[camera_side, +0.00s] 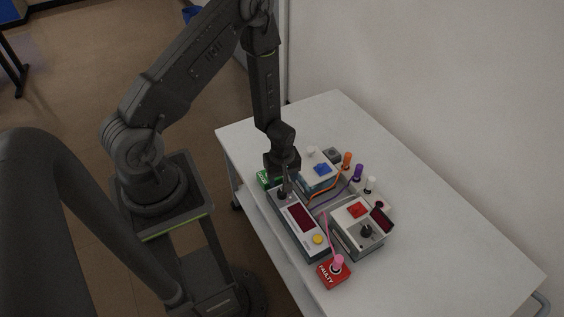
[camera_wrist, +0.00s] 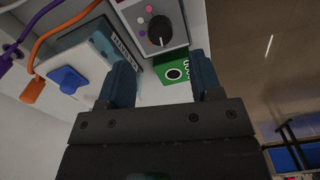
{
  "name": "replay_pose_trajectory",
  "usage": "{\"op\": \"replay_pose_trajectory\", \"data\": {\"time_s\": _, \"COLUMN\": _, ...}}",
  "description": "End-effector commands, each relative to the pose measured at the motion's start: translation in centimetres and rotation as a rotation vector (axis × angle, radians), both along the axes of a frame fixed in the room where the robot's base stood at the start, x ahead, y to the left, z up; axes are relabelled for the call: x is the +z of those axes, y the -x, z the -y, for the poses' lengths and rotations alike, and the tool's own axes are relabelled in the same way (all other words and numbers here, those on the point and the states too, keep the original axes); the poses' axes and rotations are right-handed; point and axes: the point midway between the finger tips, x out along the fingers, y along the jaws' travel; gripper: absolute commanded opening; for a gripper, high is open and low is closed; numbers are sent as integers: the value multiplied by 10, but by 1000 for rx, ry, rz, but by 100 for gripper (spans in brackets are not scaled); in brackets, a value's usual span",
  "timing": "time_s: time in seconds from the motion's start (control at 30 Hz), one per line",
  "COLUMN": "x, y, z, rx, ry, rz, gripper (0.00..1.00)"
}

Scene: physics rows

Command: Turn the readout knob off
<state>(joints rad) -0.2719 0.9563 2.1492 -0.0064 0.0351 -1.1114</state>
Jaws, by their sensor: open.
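The readout box (camera_side: 310,228) is a long grey case with a dark red display (camera_side: 300,217) and a yellow button (camera_side: 318,239). Its black knob (camera_wrist: 160,28) has a white pointer mark and coloured dots beside it in the wrist view. In the side view the knob end is close under my gripper (camera_side: 285,186) and partly hidden by it. My gripper (camera_wrist: 161,64) is open and empty; its two blue-grey fingers are apart, with the knob beyond the tips and roughly centred between them. I see no contact with the knob.
A green block (camera_wrist: 173,72) lies beside the knob end. A box with a blue knob (camera_side: 322,169), a box with a red switch and black knob (camera_side: 366,231), coloured plugs with cables, and a red FAULTY block (camera_side: 334,274) crowd nearby. The table's right side (camera_side: 450,240) is clear.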

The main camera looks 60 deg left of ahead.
Motion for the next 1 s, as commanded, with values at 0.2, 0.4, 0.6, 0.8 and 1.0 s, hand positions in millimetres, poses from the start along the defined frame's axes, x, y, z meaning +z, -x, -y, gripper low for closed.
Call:
{"op": "replay_pose_trajectory", "data": {"time_s": 0.2, "x": 43, "y": -1, "z": 0, "rx": 0, "ry": -1, "rz": 4, "gripper": 59}}
{"op": "replay_pose_trajectory", "data": {"time_s": 0.4, "x": 67, "y": -1, "z": 0, "rx": 1, "ry": -1, "rz": 2, "gripper": 59}}
{"op": "replay_pose_trajectory", "data": {"time_s": 0.6, "x": 75, "y": 0, "z": 0, "rx": 1, "ry": 0, "rz": -1, "gripper": 59}}
{"op": "replay_pose_trajectory", "data": {"time_s": 0.8, "x": 75, "y": 0, "z": 0, "rx": 1, "ry": 0, "rz": -1, "gripper": 59}}
{"op": "replay_pose_trajectory", "data": {"time_s": 1.0, "x": 88, "y": -4, "z": 1, "rx": -34, "ry": -5, "rz": 16, "gripper": 59}}
